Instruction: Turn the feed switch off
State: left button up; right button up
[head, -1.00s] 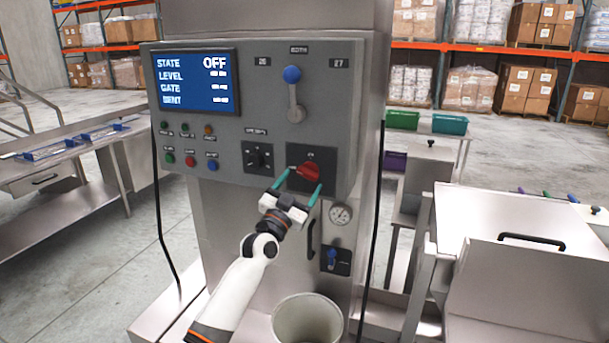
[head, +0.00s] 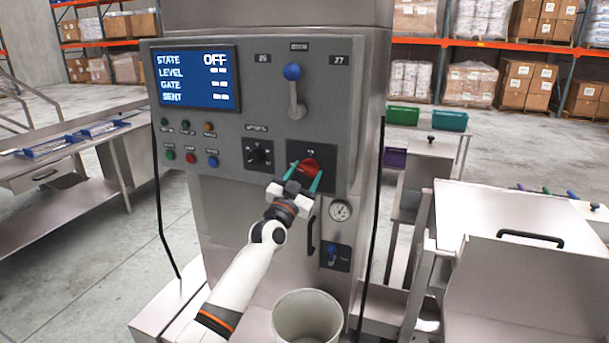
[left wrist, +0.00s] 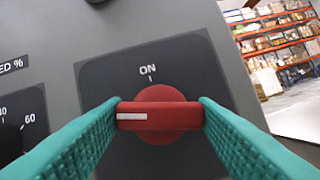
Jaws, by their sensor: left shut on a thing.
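The feed switch is a red rotary knob (head: 309,167) on a dark plate at the panel's lower right. In the left wrist view the knob (left wrist: 158,116) has its grip bar lying across the picture, with its white mark at the left end, away from the ON label above. My left gripper (head: 304,179) is at the knob, its teal fingers touching both ends of the bar; in the left wrist view the gripper (left wrist: 159,116) is shut on it. The screen (head: 194,78) reads STATE OFF. My right gripper is not in view.
Left of the switch is a black dial (head: 258,155). Above is a blue-knobbed lever (head: 294,90). Below are a black handle (head: 311,235), a gauge (head: 340,210) and a small blue valve (head: 333,255). A pale bucket (head: 306,318) stands low in front.

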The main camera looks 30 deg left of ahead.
pick_arm(q)
jog(key=n+y+p, duration=0.1)
jog(key=n, duration=0.2)
jog(key=shift+d+r, duration=0.1)
jog(key=shift+r, duration=0.05)
jog(key=shift+n+y+p, duration=0.5)
jog(key=shift+n+y, duration=0.3)
jog(key=shift+n, duration=0.2)
jog(key=o, duration=1)
jog(key=shift+f, duration=0.2)
jog(key=shift+s+d+f, duration=0.15)
jog(key=shift+s+f, duration=0.1)
jog(key=shift+s, duration=0.1)
jog(key=b+v, duration=0.3)
jog(key=v, duration=0.8)
jog(key=shift+s+r, duration=0.15)
jog(key=shift+r, duration=0.05)
